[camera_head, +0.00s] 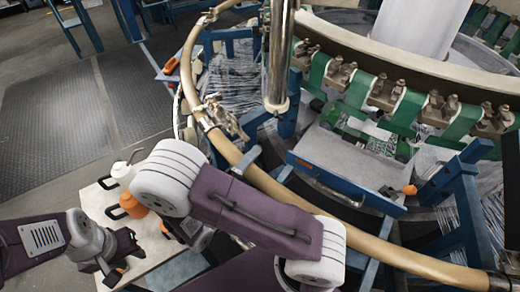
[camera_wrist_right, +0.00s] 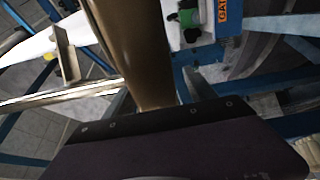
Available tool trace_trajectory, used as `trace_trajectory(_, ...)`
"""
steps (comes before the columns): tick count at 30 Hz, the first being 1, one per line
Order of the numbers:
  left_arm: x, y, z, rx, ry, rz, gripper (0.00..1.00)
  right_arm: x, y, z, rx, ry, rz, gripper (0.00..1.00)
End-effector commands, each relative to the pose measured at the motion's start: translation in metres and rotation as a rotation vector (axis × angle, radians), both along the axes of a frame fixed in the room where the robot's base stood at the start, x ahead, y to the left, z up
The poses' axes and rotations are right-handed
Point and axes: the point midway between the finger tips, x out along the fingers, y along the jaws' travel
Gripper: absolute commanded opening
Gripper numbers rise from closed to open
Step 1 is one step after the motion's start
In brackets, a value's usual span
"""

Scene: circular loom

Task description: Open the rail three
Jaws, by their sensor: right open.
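The tan curved rail (camera_head: 257,177) runs around the front of the circular loom. A metal joint with a latch (camera_head: 219,115) sits on it at the left. In the right wrist view a tan-brown bar (camera_wrist_right: 134,50), apparently the rail, runs down the middle towards my right gripper (camera_wrist_right: 158,92). That gripper is open, with a grey finger on each side of the bar; contact cannot be told. My arm hides it in the head view. My left gripper (camera_head: 115,268) is low at the left, over the small table, away from the rail; its opening is unclear.
A pale table (camera_head: 92,200) at the lower left carries a white bottle (camera_head: 122,172) and an orange bottle (camera_head: 133,206). A shiny vertical post (camera_head: 279,60) stands by the rail. Blue frames and green straps fill the loom side. The floor at the upper left is mostly clear.

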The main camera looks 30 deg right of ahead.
Motion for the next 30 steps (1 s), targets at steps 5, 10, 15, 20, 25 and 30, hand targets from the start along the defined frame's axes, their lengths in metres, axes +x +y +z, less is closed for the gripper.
trace_trajectory(5,0.000,0.000,0.000,0.000,0.001,0.000,0.36,-0.001,-0.004,0.000,0.000,-0.001,0.003,0.65)
trace_trajectory(10,0.000,0.000,0.000,0.000,0.001,0.000,0.36,-0.002,-0.004,0.000,0.000,-0.001,0.003,0.65)
trace_trajectory(15,0.000,0.000,0.000,0.000,0.000,0.000,0.36,-0.001,-0.004,0.000,0.001,0.000,0.003,0.23)
trace_trajectory(20,0.000,0.000,0.000,0.000,0.000,0.000,0.36,-0.001,-0.004,0.000,0.001,0.000,0.003,0.00)
trace_trajectory(25,0.000,0.000,0.004,0.000,0.000,0.000,0.36,0.001,-0.004,0.004,0.006,-0.003,0.003,0.00)
trace_trajectory(30,0.000,0.000,0.023,0.000,0.000,0.000,0.36,0.016,-0.004,0.033,0.036,-0.032,0.002,0.00)
